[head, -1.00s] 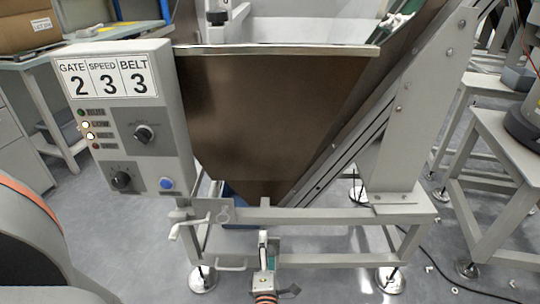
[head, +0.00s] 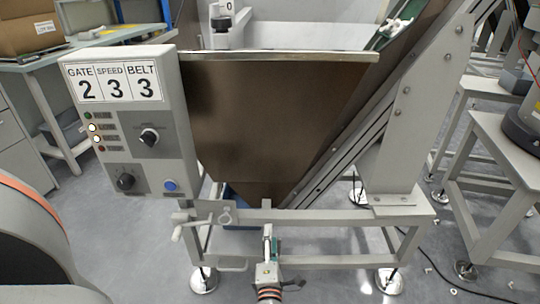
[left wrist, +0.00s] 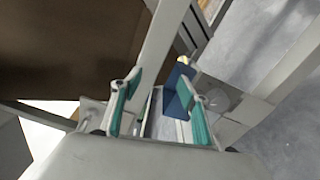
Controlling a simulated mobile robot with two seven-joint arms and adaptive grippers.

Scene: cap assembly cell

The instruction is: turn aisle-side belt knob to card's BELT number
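The card (head: 115,83) at the top of the grey control panel reads GATE 2, SPEED 3, BELT 3. Below it are an upper black knob (head: 149,137) and a lower black knob (head: 125,181); their labels are too small to read, so I cannot tell whether either is the belt knob. A blue button (head: 170,185) is right of the lower knob. My left gripper (head: 269,235) is low in front of the hopper frame, right of the panel and apart from both knobs. In the left wrist view its teal-padded fingers (left wrist: 160,105) are spread, with no held object visible. My right gripper is not visible.
The brown hopper (head: 270,120) stands right of the panel. Its grey frame rail (head: 330,215) crosses behind my left gripper. A crank handle (head: 190,226) sticks out under the panel. A blue object (left wrist: 180,92) shows beyond the fingers.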

